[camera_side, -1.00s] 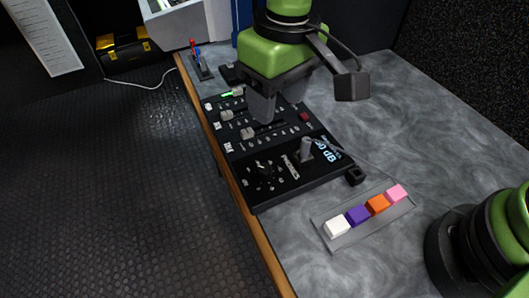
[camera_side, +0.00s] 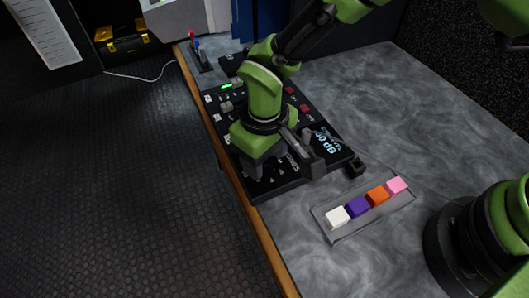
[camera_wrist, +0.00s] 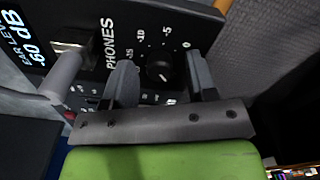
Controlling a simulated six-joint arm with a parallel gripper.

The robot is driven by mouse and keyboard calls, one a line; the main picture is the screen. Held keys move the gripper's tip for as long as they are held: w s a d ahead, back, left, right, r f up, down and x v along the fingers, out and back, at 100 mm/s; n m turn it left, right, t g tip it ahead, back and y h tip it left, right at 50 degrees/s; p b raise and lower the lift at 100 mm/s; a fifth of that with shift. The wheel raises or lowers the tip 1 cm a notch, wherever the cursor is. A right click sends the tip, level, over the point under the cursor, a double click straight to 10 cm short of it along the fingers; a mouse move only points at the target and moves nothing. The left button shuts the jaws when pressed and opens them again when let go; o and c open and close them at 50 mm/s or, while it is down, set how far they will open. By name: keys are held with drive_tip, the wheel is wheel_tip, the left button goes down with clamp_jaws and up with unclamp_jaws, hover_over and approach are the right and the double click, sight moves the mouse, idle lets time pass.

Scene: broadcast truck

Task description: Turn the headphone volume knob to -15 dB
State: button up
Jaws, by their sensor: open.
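The headphone volume knob (camera_wrist: 159,68) is small, round and black, beside the word PHONES on the black panel (camera_wrist: 88,18). Scale marks around it include -15, -10, -5 and 0. A pale mark shows on the knob, but I cannot tell exactly where it points. My gripper (camera_wrist: 161,79) is open, with one finger on each side of the knob and no clear contact. In the side view my gripper (camera_side: 258,172) is low over the near end of the panel and hides the knob. The display (camera_wrist: 20,32) shows digits ending in 60 dB, partly cut off.
A grey post (camera_wrist: 66,74) stands on the panel left of my fingers in the wrist view. A tray (camera_side: 342,236) with white, purple, orange and pink blocks lies right of the panel.

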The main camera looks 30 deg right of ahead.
drive_tip(key=c, duration=0.9)
